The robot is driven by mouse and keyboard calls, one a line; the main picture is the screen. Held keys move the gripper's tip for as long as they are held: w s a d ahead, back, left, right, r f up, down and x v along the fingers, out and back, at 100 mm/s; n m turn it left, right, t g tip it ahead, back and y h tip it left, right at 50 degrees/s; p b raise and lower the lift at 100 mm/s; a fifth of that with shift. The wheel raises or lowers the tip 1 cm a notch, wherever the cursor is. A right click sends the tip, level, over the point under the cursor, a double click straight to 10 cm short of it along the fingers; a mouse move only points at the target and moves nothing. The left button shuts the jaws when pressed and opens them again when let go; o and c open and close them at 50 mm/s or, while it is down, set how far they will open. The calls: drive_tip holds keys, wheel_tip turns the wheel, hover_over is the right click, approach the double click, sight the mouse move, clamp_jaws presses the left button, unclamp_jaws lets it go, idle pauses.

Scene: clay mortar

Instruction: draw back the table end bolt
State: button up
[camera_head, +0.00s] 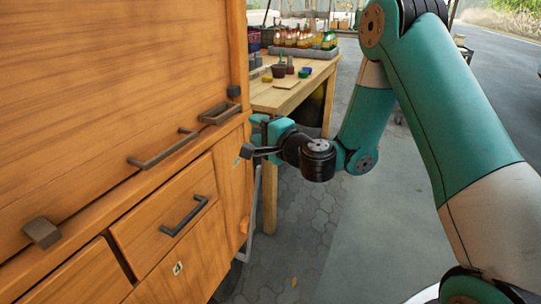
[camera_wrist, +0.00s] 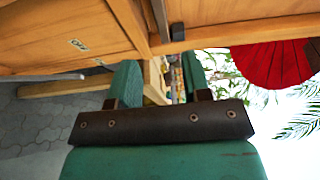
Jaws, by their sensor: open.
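My gripper (camera_head: 268,130) is open beside the right end of the wooden cabinet front, close to its edge. In the wrist view its two teal fingers (camera_wrist: 158,68) are apart, with pale wood and small metallic parts seen between them. I see nothing clearly held. A small dark block (camera_head: 233,91) sits at the panel's right edge, above a dark rectangular fitting (camera_head: 219,113). A dark block also shows just beyond the fingers in the wrist view (camera_wrist: 177,32). I cannot tell for certain which fitting is the table end bolt.
A long bar handle (camera_head: 162,152) and another dark block (camera_head: 42,232) are on the cabinet, with a drawer handle (camera_head: 184,215) below. A wooden table (camera_head: 270,98) with bottles stands behind my gripper. Paving to the right is clear. Red cloth (camera_wrist: 270,65) shows in the wrist view.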

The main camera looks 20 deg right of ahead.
drive_tip(key=shift+b+v, duration=1.7)
drive_tip(key=shift+v, duration=0.55)
drive_tip(key=s+a+r+n+g+y, duration=0.2)
drive_tip(key=s+a+n+g+y, duration=0.5)
drive_tip(key=s+a+n+g, duration=0.5)
drive_tip(key=s+d+f+n+g+h, duration=0.2)
drive_tip(key=s+n+h, duration=0.25)
drive_tip(key=s, duration=0.35)
drive_tip(key=s+d+f+n+g+h, duration=0.1)
drive_tip(key=s+d+n+g+h, duration=0.15)
drive_tip(key=s+n+h, duration=0.4)
wheel_tip(320, 180, up, 24)
drive_tip(key=s+m+y+p, duration=0.1)
drive_tip(key=s+y+p, duration=0.1)
drive_tip(key=p, duration=2.2)
drive_tip(key=shift+s+a+m, duration=0.15)
drive_tip(key=shift+a+m, duration=0.1)
drive_tip(key=shift+m, duration=0.15)
